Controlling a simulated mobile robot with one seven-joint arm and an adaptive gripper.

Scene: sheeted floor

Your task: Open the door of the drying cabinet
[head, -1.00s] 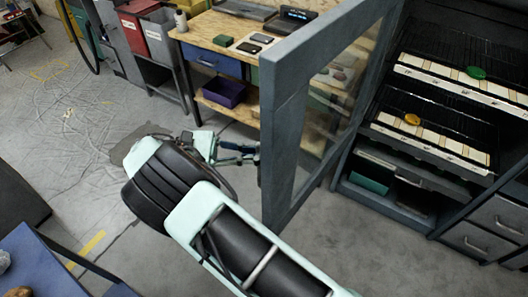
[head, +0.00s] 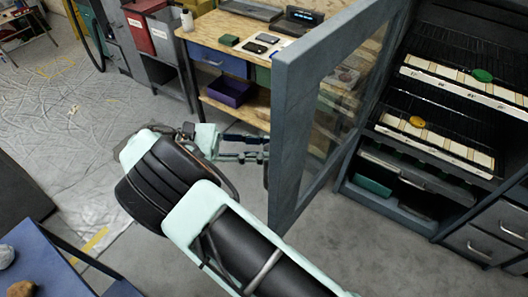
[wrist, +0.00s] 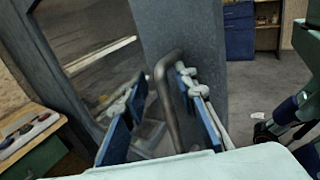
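The drying cabinet (head: 386,213) stands at the right in the head view, its shelves exposed. Its grey-framed glass door (head: 293,150) stands wide open, swung out toward the middle of the picture. In the wrist view, the door frame (wrist: 190,35) fills the upper middle, with the glass to its left. A bent grey bar handle (wrist: 167,100) stands out from the frame. My gripper (wrist: 163,82) has its two blue-padded fingers apart, one on each side of the handle. A gap shows left of the handle; it lies close to the right finger. In the head view the door edge partly hides the fingertips.
A wooden workbench (head: 215,37) with a purple bin (head: 232,92) stands behind the door. Cabinet racks hold a green item (head: 482,75) and a yellow item (head: 417,121). A blue table (head: 45,272) with stones is at lower left. Open floor lies at left.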

